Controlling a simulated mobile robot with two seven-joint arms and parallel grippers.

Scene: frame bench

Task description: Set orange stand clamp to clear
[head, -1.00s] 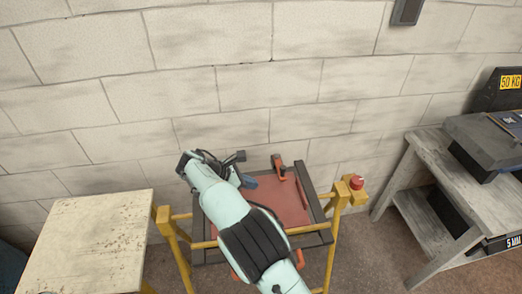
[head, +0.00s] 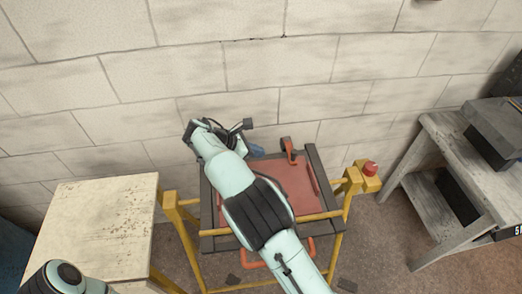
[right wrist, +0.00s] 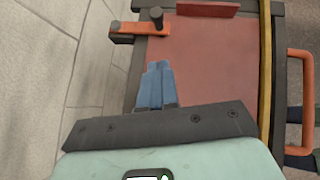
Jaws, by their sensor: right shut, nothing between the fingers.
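The orange stand clamp (head: 288,150) is at the back edge of the dark-framed stand (head: 208,216) with a reddish panel (head: 300,197). In the right wrist view the orange clamp (right wrist: 140,28) lies across the frame's edge, with a dark knob standing at it. My right gripper (head: 258,151) is just left of the clamp in the head view, partly hidden by my own arm. In the right wrist view its blue fingers (right wrist: 158,66) are together and empty, apart from the clamp. My left gripper is out of view.
Yellow rails carry the stand, with a red button (head: 370,167) at its right. An orange handle (right wrist: 300,90) sticks out from its side. A worn table (head: 98,220) stands left and a grey bench (head: 425,185) right. A block wall (head: 250,70) is close behind.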

